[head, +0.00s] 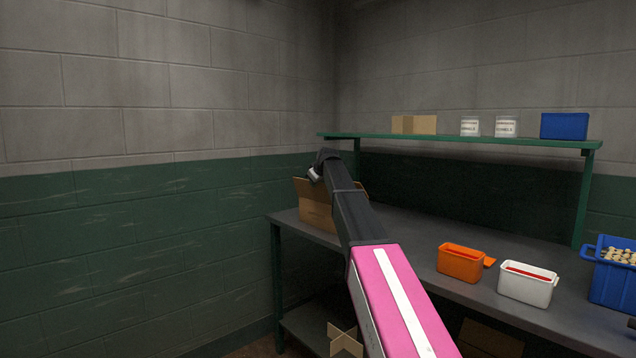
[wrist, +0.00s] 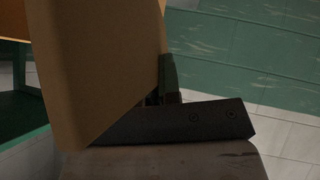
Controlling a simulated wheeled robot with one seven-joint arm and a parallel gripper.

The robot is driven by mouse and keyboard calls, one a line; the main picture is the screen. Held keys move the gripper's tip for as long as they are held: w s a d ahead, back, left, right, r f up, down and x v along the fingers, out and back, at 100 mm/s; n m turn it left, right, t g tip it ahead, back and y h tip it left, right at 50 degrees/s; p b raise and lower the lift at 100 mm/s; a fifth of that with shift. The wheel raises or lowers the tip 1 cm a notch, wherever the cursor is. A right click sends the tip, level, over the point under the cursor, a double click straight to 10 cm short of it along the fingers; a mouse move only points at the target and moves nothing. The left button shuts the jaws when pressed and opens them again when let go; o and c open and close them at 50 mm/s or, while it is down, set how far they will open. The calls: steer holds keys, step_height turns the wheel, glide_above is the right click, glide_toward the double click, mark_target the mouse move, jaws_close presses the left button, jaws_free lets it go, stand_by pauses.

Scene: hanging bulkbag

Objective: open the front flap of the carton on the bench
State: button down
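The brown cardboard carton (head: 317,213) stands at the left end of the bench (head: 400,228). In the head view a flap (head: 303,190) stands up at its left side, and my arm covers part of the carton. My gripper (head: 316,172) is at the carton's top, close to that flap. In the wrist view a large cardboard panel (wrist: 100,70) fills the left and middle and overlaps my gripper (wrist: 168,76). Only one dark finger shows beside the panel's edge; the other is hidden. I cannot tell whether the fingers hold the panel.
An orange bin (head: 461,264), a white bin (head: 527,287) and a blue crate (head: 610,279) stand right on the bench. The green shelf (head: 460,139) above holds a small box, two white jars and a blue bin. A wall is close on the left.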

steer(key=shift+s+a+f, duration=0.25)
steer(key=shift+s+a, duration=0.05)
steer(key=shift+a, duration=0.05)
steer(key=shift+f, duration=0.15)
stand_by(1.0)
steer(key=c, duration=1.3)
jaws_free()
steer(key=v, duration=1.1)
steer(key=shift+w, duration=0.1)
